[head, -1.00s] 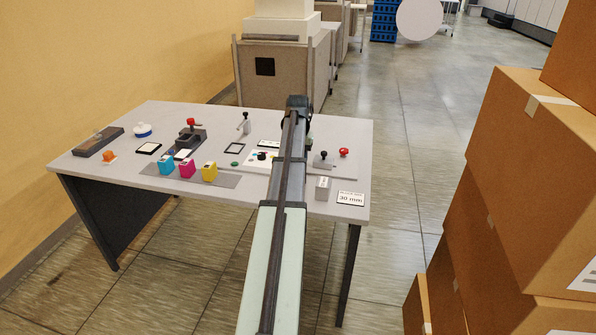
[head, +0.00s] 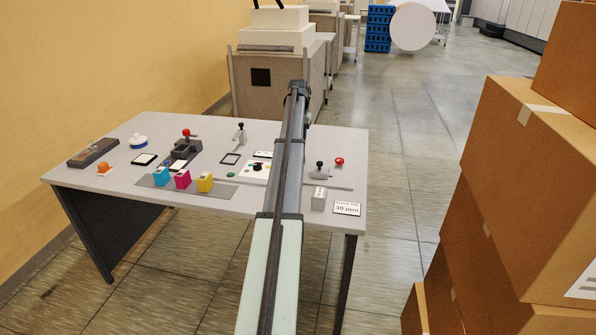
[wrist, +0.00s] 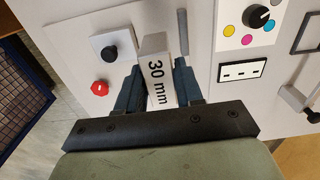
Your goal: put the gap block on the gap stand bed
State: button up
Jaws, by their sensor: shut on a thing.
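In the wrist view, my gripper (wrist: 157,92) is shut on a pale grey block with "30 mm" on its face, the gap block (wrist: 154,66). The block stands out between the two dark fingers. In the head view, my own arm covers most of the gripper and I cannot see the held block. A small grey block-like piece (head: 318,200) stands on the table's near right, beside a white card reading "30 mm" (head: 347,208). I cannot tell which part is the gap stand bed.
The table (head: 110,182) carries cyan, magenta and yellow cartridges (head: 183,180) at its near middle. A red knob (head: 339,161) and a black knob (head: 319,164) stand at the right; a coloured-dot panel (wrist: 246,22) shows in the wrist view. Cardboard boxes (head: 520,190) rise at the right.

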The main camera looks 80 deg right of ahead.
notch_tip(320, 180, down, 10)
jog(key=shift+r, duration=0.1)
dwell(0.4)
jog(key=o, duration=1.1)
notch_tip(320, 180, up, 12)
dwell(0.3)
jog(key=shift+w, duration=0.1)
